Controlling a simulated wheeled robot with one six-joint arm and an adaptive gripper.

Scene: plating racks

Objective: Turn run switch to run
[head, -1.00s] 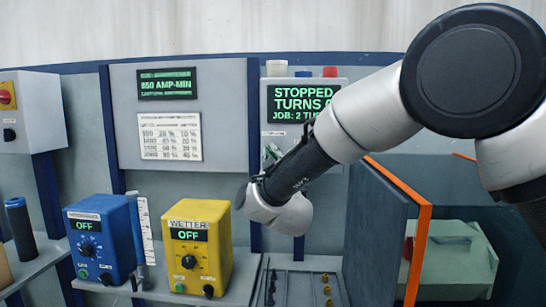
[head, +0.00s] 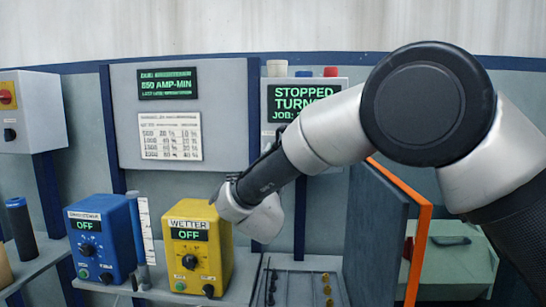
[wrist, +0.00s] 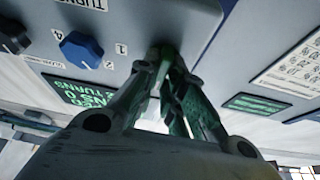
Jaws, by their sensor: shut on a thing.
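The control box (head: 342,84) on the back wall has a green-lit display (head: 292,100) reading STOPPED and TURNS, partly covered by my arm. In the wrist view, the same box face (wrist: 135,15) appears upside down, with its display (wrist: 78,93) below. My gripper (wrist: 163,57) is at this face, near the box's edge, with its fingers closed together. The run switch appears to be between the fingertips; they hide it, so its setting cannot be read. A blue knob (wrist: 80,50) with numbers around it sits beside the fingers, apart from them.
A black knob (wrist: 12,36) is farther along the face. Blue (head: 102,238) and yellow (head: 197,252) boxes reading OFF stand on the shelf below. An orange-edged partition (head: 418,250) stands at the right. A panel with an amp-min display (head: 167,84) is to the left.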

